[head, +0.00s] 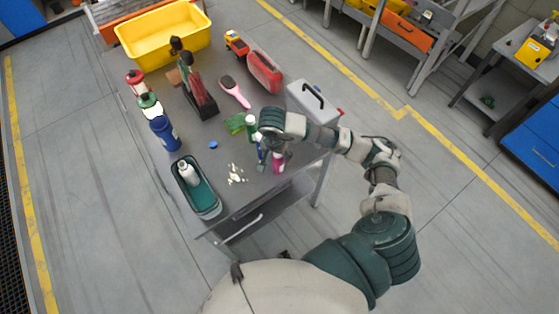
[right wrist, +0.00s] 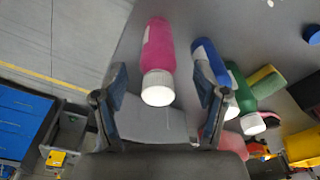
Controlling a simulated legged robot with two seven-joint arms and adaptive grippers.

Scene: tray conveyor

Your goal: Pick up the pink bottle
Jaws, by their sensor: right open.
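The pink bottle (head: 278,161) stands near the right front edge of the grey table, partly hidden by my right gripper (head: 268,158). In the right wrist view the pink bottle (right wrist: 158,55), with its white cap, lies between the two open fingers of my right gripper (right wrist: 160,100). There is a gap on each side of it, and the fingers do not appear to touch it. My left gripper is not in view.
A blue bottle (right wrist: 210,62) and a green bottle (right wrist: 242,95) stand close beside the right finger. A teal tray (head: 207,202) holds a white bottle (head: 187,173). A yellow bin (head: 135,48), a hairbrush (head: 230,84) and a red case (head: 264,72) are farther back.

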